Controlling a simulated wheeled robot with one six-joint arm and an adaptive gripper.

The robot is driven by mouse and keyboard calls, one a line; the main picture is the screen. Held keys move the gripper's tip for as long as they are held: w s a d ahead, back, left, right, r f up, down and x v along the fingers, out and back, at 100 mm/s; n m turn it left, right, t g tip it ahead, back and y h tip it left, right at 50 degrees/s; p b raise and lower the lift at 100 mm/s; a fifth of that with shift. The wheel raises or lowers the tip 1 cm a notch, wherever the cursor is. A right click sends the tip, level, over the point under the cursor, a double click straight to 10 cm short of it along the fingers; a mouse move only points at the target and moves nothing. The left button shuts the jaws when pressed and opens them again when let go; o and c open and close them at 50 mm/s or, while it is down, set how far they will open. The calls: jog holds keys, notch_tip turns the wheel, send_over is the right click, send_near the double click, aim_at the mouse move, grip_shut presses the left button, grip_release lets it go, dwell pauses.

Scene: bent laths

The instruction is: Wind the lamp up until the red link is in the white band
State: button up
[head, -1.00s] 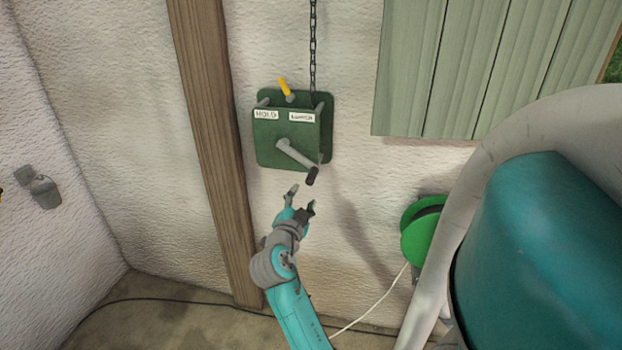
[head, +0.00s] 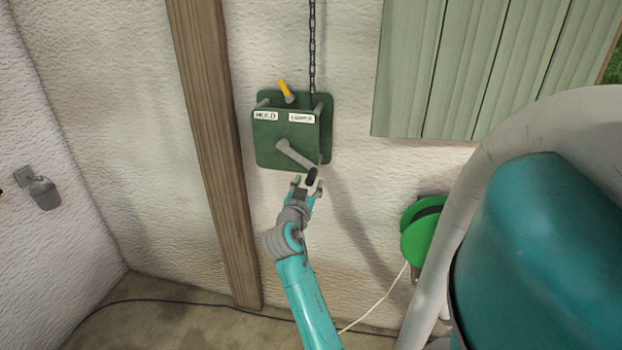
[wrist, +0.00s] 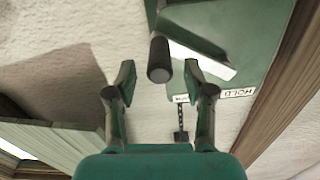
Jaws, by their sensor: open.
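The green winch box (head: 286,135) is fixed to the wall, with labels HOLD (head: 265,115) and, it seems, LOWER (head: 301,118). Its yellow lever (head: 285,88) leans left, towards the HOLD side. The grey crank arm (head: 297,156) slants down to the right and ends in a black handle (head: 312,175). My gripper (head: 305,184) is open at the handle. In the wrist view the black handle (wrist: 159,62) lies between the open fingertips (wrist: 160,74), with gaps on both sides. The chain (head: 312,45) runs up out of view. No lamp, red link or white band shows.
A wooden post (head: 213,150) stands left of the winch. Green shutter boards (head: 455,70) hang at the upper right. A green reel (head: 421,230) with a white cord is on the wall lower right. A grey fitting (head: 44,192) hangs on the left wall.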

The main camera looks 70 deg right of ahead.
aim_at(311, 178)
jog(key=shift+w+d, duration=0.15)
jog(key=shift+d, duration=1.8)
jog(key=shift+c, duration=0.3)
grip_shut()
